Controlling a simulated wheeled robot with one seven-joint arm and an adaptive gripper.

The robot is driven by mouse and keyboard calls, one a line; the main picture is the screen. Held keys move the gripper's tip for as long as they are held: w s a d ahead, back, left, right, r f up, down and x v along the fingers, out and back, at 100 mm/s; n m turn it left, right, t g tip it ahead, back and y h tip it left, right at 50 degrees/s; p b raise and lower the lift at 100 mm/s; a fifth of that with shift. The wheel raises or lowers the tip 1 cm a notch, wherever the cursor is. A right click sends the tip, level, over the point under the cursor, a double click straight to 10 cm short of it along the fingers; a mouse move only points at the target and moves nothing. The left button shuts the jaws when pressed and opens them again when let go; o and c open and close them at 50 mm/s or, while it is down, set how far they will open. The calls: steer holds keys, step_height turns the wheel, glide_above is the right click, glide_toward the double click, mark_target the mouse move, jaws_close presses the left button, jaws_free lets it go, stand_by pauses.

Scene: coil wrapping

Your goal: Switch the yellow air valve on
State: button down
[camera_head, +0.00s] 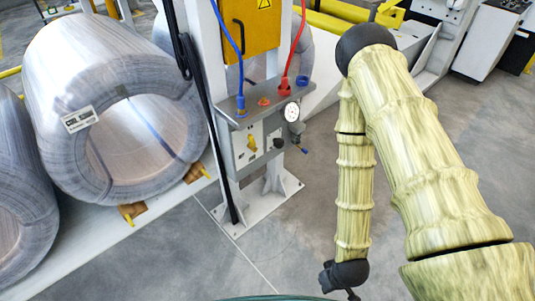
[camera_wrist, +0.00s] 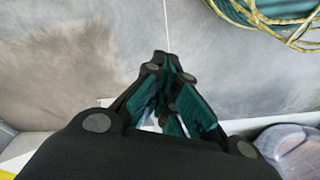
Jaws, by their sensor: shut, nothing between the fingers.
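The yellow air valve (camera_head: 252,143) is a small yellow handle on the front of a grey panel (camera_head: 247,165), which is fixed to a white post. The handle stands roughly upright; its exact setting is too small to tell. It is not seen in the wrist view. My gripper (camera_wrist: 163,62) is shut and empty in the wrist view, pointing over bare floor. In the head view my arm hangs to the right of the panel, with its wrist low at the bottom edge. My gripper is well apart from the valve, below and to its right.
A pressure gauge (camera_head: 292,113), a black knob (camera_head: 278,143) and blue and red hoses (camera_head: 296,50) are close by the valve. Large wrapped coils (camera_head: 60,100) lie at left. A coiled yellow hose (camera_wrist: 275,20) shows in the wrist view. Floor between panel and arm is clear.

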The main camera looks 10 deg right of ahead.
mark_target(251, 142)
steer(key=w+a+n+t+y+b, duration=0.25)
steer(key=w+n+b, duration=0.3)
steer(key=w, duration=0.55)
steer(key=w+a+n+t+y+b, duration=0.2)
steer(key=w+a+n+t+b, duration=0.3)
steer(key=w, duration=0.6)
steer(key=w+a+r+n+t+y+b, duration=0.1)
steer(key=w+a+r+n+y+b, duration=0.25)
steer(key=w+r+n+b, duration=0.35)
steer(key=w+a+r+n+t+y+b, duration=0.1)
steer(key=w+a+r+n+y+b, duration=0.3)
steer(key=r+n, duration=0.5)
steer(key=w+a+n, duration=0.1)
steer(key=w+a, duration=0.3)
steer(key=w, duration=0.7)
steer(key=shift+w+a, duration=0.2)
steer(key=shift+a, duration=0.15)
steer(key=shift+f+n, duration=0.1)
steer(key=shift+n, duration=0.15)
